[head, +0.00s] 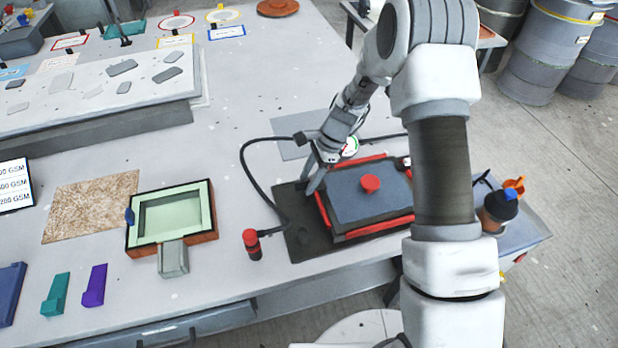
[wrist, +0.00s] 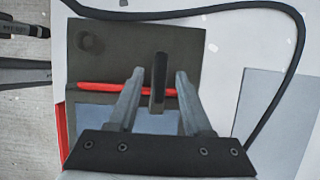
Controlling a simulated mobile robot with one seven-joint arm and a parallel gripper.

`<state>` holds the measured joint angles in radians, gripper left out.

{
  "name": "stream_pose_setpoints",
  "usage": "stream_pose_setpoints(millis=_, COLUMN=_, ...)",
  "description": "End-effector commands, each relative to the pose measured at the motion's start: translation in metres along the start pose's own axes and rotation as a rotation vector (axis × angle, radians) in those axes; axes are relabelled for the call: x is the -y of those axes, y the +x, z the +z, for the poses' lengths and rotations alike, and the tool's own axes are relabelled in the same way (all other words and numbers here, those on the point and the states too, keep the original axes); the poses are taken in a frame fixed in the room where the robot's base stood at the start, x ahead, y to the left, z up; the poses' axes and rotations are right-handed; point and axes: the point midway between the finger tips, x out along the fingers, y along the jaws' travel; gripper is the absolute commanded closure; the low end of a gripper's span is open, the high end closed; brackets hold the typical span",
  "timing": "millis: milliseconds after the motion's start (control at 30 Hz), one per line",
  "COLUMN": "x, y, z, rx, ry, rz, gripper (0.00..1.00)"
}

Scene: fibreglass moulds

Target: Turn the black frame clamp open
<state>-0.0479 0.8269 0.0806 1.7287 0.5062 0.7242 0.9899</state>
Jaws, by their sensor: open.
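The black frame clamp (wrist: 158,92) shows in the wrist view as a narrow dark upright bar above the frame's edge. My gripper (wrist: 160,75) is open, with one grey finger on each side of the bar and a gap visible on both sides. In the head view my gripper (head: 314,184) is at the left edge of the red-edged frame (head: 323,212); the clamp is hard to make out there beside the fingers. The frame holds a blue-grey panel (head: 350,197) with a red knob (head: 370,184) and sits on a dark base plate (head: 303,242).
A black hose (head: 246,178) loops left of the frame to a red-topped fitting (head: 252,244). A green-lined mould box (head: 172,216) stands further left. A dark cup with orange and blue tools (head: 497,208) is at the right.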

Motion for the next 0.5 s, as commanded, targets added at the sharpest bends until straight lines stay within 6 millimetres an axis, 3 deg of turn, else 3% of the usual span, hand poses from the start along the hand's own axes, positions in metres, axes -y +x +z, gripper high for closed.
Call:
stream_pose_setpoints(millis=100, x=-0.0001, y=-0.0001, z=0.0000, rx=0.000, ry=0.000, rz=0.000, gripper=0.54)
stream_pose_setpoints(millis=367, x=-0.0001, y=-0.0004, z=-0.0001, rx=0.000, ry=0.000, rz=0.000, gripper=1.00)
stream_pose_setpoints(millis=500, x=-0.0001, y=-0.0005, z=-0.0001, rx=0.000, ry=0.000, rz=0.000, gripper=1.00)
